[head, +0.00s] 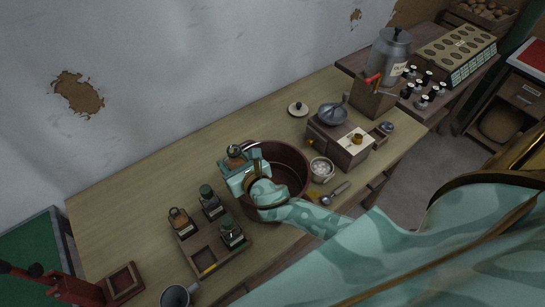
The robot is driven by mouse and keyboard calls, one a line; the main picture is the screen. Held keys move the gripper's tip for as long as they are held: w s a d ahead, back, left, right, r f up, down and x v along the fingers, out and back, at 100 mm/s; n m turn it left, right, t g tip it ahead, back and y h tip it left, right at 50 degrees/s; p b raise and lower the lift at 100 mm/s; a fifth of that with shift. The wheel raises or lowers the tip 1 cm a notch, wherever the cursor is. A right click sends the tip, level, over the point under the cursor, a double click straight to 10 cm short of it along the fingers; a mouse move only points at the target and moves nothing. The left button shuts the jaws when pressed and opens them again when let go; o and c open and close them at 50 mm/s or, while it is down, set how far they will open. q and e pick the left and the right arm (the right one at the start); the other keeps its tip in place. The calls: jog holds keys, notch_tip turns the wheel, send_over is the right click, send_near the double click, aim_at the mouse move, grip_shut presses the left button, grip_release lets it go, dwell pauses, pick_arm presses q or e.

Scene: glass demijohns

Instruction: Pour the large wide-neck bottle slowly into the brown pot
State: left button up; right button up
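The brown pot (290,165) stands open on the wooden table, partly hidden by my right arm and gripper. My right gripper (240,171), on the teal arm from the right, is at the pot's left rim. It appears shut on a glass bottle (235,153) with orange-brown contents, whose lower part is hidden. I cannot tell its exact tilt, and no stream shows. Several other small bottles stand in a wooden tray (206,261) left of the pot: an orange one (180,222) and dark-topped ones (211,202) and (231,232). My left gripper is not in view.
Right of the pot are a white bowl (321,169), a spoon (335,194) and a wooden box (340,148) with a grey dish (332,114). A lid (298,109) lies behind. A metal mug (176,296) is at the front edge. The table's back left is clear.

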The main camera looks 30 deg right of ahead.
jog(key=shift+a+f, duration=0.2)
jog(key=shift+f, duration=0.2)
jog(key=shift+a+f+y, duration=0.1)
jog(key=shift+f+y, duration=0.1)
jog(key=shift+y, duration=0.1)
jog(key=shift+s+a+n, duration=0.1)
jog(key=shift+n, duration=0.2)
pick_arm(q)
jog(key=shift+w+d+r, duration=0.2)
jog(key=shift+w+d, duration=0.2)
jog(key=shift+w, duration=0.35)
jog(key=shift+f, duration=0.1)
